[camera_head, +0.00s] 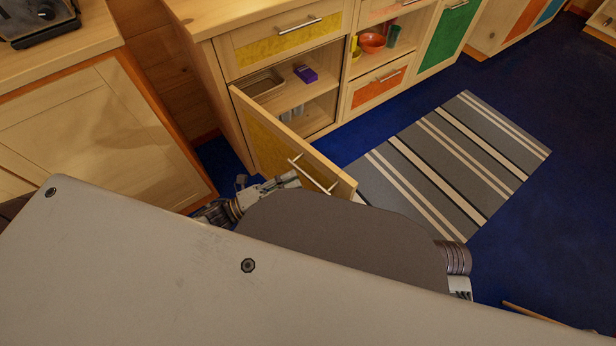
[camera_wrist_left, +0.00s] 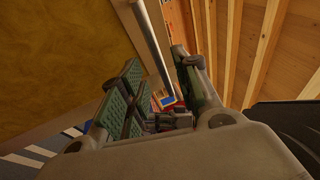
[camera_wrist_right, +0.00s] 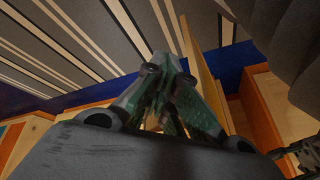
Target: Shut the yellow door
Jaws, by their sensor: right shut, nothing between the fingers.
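The yellow door (camera_head: 268,148) stands wide open from the lower cabinet, hinged on the left, its yellow panel and bar handle (camera_head: 313,173) facing me. My left gripper (camera_head: 292,181) is at the panel side of the door, by the handle. In the left wrist view the fingers of this gripper (camera_wrist_left: 158,92) are apart, with the handle (camera_wrist_left: 152,38) running between them in the picture; contact cannot be told. The yellow panel (camera_wrist_left: 55,50) fills the upper left there. My right gripper (camera_wrist_right: 164,68) is shut and empty in the right wrist view; my body hides it in the head view.
The open cabinet holds a tray (camera_head: 263,82), a purple box (camera_head: 306,74) and some glasses on the lower shelf. A yellow drawer (camera_head: 280,40) is above, an orange drawer (camera_head: 378,88) to the right.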

